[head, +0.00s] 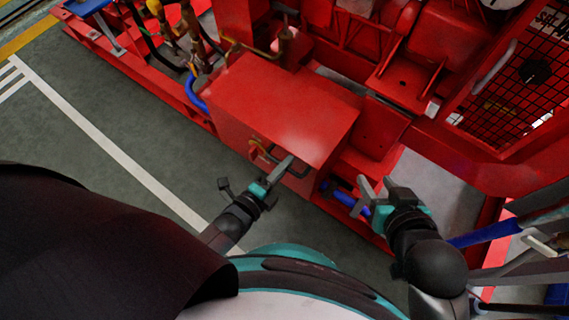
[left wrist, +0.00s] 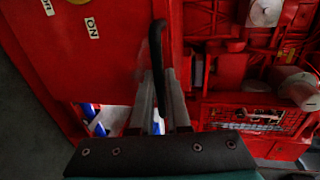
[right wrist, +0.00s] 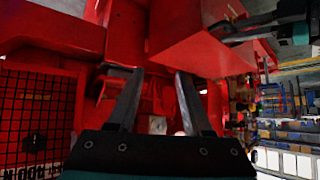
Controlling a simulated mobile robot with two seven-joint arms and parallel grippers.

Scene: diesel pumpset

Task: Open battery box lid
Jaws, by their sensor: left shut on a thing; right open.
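The red battery box (head: 235,145) stands at the centre of the head view, with its flat red lid (head: 285,105) lying level on top. A dark bar handle (head: 297,172) sits on its front; in the left wrist view the handle (left wrist: 156,50) runs down between the fingers. My left gripper (head: 286,162) is shut on the handle; the fingers hide part of it. My right gripper (head: 366,190) is open and empty, right of the box and clear of it. In the right wrist view its fingers (right wrist: 157,75) are spread, with a red box corner (right wrist: 205,45) beyond.
Hoses and yellow fittings (head: 175,25) stand behind left. A black mesh guard (head: 515,80) is at right. Grey floor (head: 110,130) is open at left.

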